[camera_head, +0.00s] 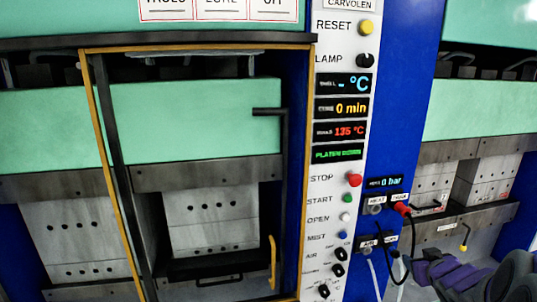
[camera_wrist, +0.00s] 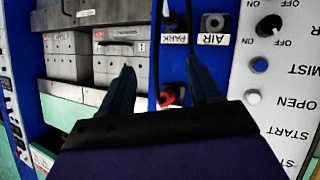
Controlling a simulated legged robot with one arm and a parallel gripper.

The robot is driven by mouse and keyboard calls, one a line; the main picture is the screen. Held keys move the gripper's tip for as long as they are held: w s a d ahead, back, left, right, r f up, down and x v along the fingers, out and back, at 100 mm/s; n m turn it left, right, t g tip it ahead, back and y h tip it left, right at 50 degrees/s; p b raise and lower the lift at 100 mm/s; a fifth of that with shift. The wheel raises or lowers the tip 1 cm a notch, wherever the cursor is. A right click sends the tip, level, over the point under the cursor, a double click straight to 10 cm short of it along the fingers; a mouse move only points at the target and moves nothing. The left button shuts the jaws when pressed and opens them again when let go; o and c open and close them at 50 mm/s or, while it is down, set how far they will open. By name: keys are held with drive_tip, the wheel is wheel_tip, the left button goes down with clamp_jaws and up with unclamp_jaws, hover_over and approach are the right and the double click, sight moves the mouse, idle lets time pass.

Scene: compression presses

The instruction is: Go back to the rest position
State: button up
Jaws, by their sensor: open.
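My gripper (camera_wrist: 160,65) is open in the wrist view, with its two dark fingers spread and nothing held. A red plug (camera_wrist: 168,97) on a black cable shows between the fingers, beyond them; no contact is visible. My purple wrist part (camera_head: 440,272) is at the lower right of the head view, below and right of that panel. The fingertips are hard to make out there.
The control column (camera_head: 335,190) has displays, a red stop button (camera_head: 354,180) and knobs. A press with a yellow-edged guard door (camera_head: 105,165) stands left. Another press (camera_head: 485,185) stands right, near my arm. Black cables (camera_head: 410,240) hang beside my wrist.

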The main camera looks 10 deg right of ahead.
drive_tip(key=s+a+f+g+y+b, duration=0.1)
drive_tip(key=s+a+f+g+b, duration=0.2)
drive_tip(key=s+a, duration=0.7)
drive_tip(key=s+a+f+g+y+b, duration=0.1)
drive_tip(key=s+a+f+g+b, duration=0.1)
drive_tip(key=s+a+f+g, duration=0.4)
drive_tip(key=s+a+f+g+y+b, duration=0.2)
drive_tip(key=s+a+f+g+b, duration=0.1)
drive_tip(key=s+a, duration=1.3)
drive_tip(key=shift+s+a+f+n+g+b, duration=0.2)
drive_tip(key=shift+a+f+n+g+b, duration=0.15)
drive_tip(key=shift+a+f+g, duration=0.45)
drive_tip(key=shift+d, duration=0.1)
